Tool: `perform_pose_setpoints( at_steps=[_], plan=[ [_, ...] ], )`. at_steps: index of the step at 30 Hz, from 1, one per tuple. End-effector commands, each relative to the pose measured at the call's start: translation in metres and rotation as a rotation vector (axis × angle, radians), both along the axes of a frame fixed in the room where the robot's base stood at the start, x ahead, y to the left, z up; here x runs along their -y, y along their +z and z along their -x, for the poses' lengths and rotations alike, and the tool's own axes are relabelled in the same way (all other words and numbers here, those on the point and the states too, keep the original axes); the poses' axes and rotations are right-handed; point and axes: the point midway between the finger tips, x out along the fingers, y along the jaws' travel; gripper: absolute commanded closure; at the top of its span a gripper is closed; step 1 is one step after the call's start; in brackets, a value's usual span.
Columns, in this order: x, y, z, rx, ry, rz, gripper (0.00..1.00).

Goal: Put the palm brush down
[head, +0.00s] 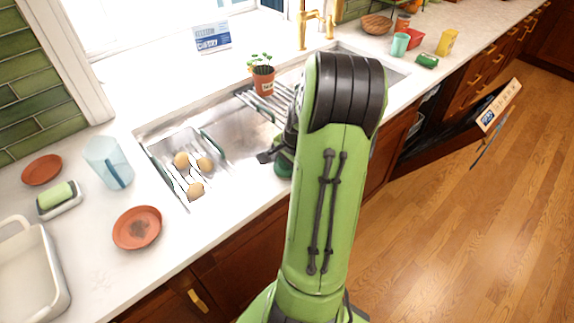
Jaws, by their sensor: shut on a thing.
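My arm reaches away over the counter to the sink. My gripper (268,157) is partly visible beside the arm, low over the right part of the sink (236,129). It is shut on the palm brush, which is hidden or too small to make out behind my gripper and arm. I cannot tell whether the brush touches anything below it.
In the sink's left part, a rack (170,160) holds several round tan items. A potted plant (263,80) stands behind the sink. The dishwasher door (455,130) hangs open at right.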

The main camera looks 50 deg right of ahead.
Motion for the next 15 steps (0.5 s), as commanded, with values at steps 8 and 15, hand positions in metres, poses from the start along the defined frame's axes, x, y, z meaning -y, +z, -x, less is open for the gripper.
perform_pose_setpoints(
  at_steps=[8,15],
  plan=[
    [-0.0049,-0.0131,0.0045,-0.017,-0.001,-0.023,0.11],
    [-0.0044,-0.0137,0.0058,-0.020,-0.005,-0.023,0.02]
  ],
)
